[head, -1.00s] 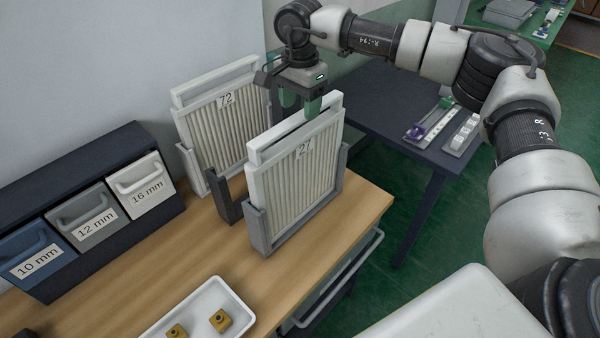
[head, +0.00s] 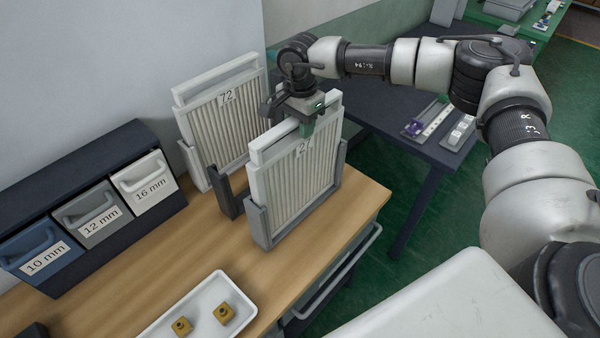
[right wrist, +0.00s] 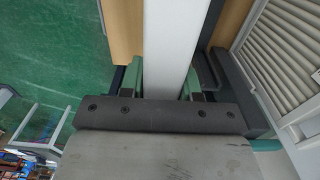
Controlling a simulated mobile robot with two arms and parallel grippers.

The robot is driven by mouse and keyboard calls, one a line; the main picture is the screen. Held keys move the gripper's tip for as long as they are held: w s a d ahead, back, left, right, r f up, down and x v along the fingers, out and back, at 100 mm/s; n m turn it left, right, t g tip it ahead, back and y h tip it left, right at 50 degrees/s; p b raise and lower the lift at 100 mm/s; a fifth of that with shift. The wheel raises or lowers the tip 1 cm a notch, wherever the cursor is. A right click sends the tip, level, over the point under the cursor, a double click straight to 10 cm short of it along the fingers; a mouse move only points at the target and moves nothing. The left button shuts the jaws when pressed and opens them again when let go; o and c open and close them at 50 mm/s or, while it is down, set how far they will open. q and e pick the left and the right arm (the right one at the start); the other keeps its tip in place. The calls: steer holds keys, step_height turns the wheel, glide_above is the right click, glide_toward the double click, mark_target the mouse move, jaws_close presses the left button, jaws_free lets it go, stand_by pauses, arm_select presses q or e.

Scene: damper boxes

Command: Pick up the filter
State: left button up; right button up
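A white-framed pleated filter (head: 296,182) labelled "27" stands upright in a grey holder (head: 262,228) at the wooden bench's right end. A second filter (head: 228,127), labelled "72", stands upright behind it to the left. My right gripper (head: 304,122) is over the top bar of the "27" filter. One green finger shows on the near side and partly covers the label. In the right wrist view the fingers straddle the white bar (right wrist: 168,40), one on each side, very close. I cannot tell whether they press on it. My left gripper is not in view.
A dark drawer unit (head: 75,180) marked 10, 12 and 16 mm stands at the left. A white tray (head: 165,325) with brass-coloured parts lies at the front. A dark table (head: 385,110) stands behind on the right. The wood between drawers and filters is clear.

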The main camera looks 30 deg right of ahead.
jaws_close()
steer(key=shift+w+r, duration=0.1)
